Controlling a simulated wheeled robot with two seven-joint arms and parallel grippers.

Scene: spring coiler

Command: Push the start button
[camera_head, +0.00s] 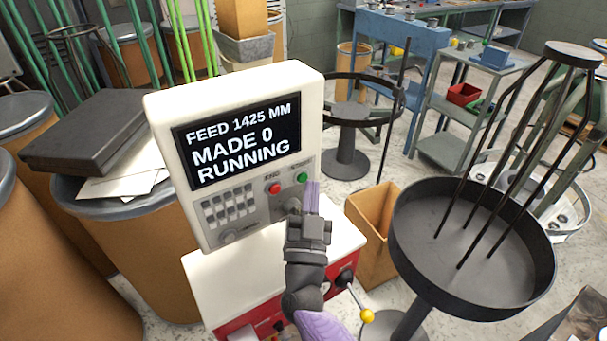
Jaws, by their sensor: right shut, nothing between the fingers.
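The start button is the green button (302,178) at the upper right of the control panel, below the screen. A red button (274,188) sits to its left. The screen (238,141) reads FEED 1425 MM, MADE 0, RUNNING. My right gripper (311,194) is shut and empty, its fingertips pointing up at the panel just below and right of the green button. I cannot tell whether the fingers touch the panel. The green button is still visible. My left gripper is not in view.
The white console (250,262) has a keypad (230,206) and a lever with a yellow knob (367,316). A round dark tray (425,235) with upright rods stands to the right. A cardboard box (371,215) is behind the console's right side. Brown drums (150,235) crowd the left.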

